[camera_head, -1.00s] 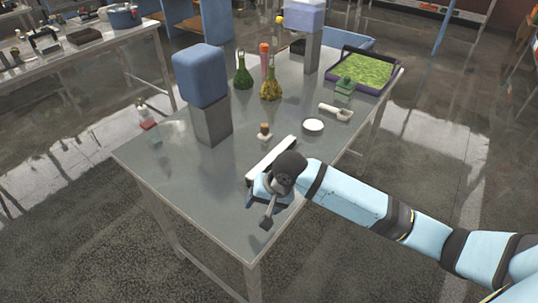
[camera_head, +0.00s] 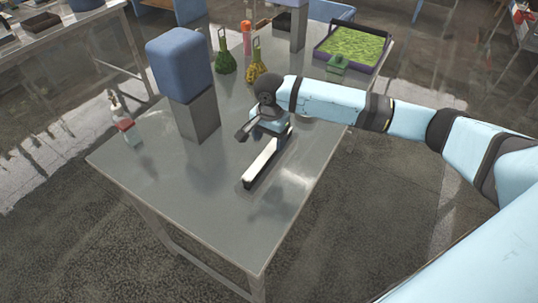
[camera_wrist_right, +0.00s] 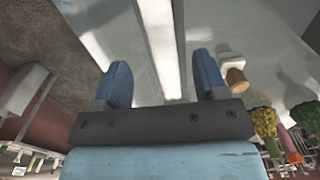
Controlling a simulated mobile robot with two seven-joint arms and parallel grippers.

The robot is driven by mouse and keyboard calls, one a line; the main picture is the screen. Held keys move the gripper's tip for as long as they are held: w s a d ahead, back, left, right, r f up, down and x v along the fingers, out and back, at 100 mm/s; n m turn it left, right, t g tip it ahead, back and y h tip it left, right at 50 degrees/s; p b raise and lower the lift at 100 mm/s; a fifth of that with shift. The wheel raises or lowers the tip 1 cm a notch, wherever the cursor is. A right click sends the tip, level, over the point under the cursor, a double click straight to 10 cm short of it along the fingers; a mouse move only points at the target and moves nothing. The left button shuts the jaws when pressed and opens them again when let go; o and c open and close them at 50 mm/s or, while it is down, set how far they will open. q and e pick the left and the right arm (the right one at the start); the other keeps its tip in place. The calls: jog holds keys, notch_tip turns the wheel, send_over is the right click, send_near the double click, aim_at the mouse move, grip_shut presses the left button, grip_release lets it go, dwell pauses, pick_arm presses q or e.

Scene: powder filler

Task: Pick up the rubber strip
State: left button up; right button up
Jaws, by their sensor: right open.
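A long white bar, apparently the rubber strip (camera_head: 262,163), lies on the grey metal table (camera_head: 200,205), with its dark near end toward the table's front. My right gripper (camera_head: 268,128) is over the far part of the strip, pointing down; its fingertips are largely hidden in the head view. In the right wrist view the right gripper (camera_wrist_right: 162,75) is open, with a blue finger on each side of the white strip (camera_wrist_right: 158,35). Whether the fingers touch the strip cannot be told. My left gripper is not in view.
A blue block on a grey post (camera_head: 182,68) stands left of my right gripper. A green flask (camera_head: 226,62), a yellow-green flask (camera_head: 257,72) and a tray of green material (camera_head: 352,45) are farther back. A small cork-topped item (camera_wrist_right: 235,75) is close beside the right finger in the wrist view.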

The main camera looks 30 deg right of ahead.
aim_at(269, 151)
jog(key=shift+w+f+p, duration=0.15)
jog(key=shift+f+p, duration=0.2)
jog(key=shift+f, duration=2.7)
jog(key=c, duration=1.1)
jog(key=shift+r, duration=0.1)
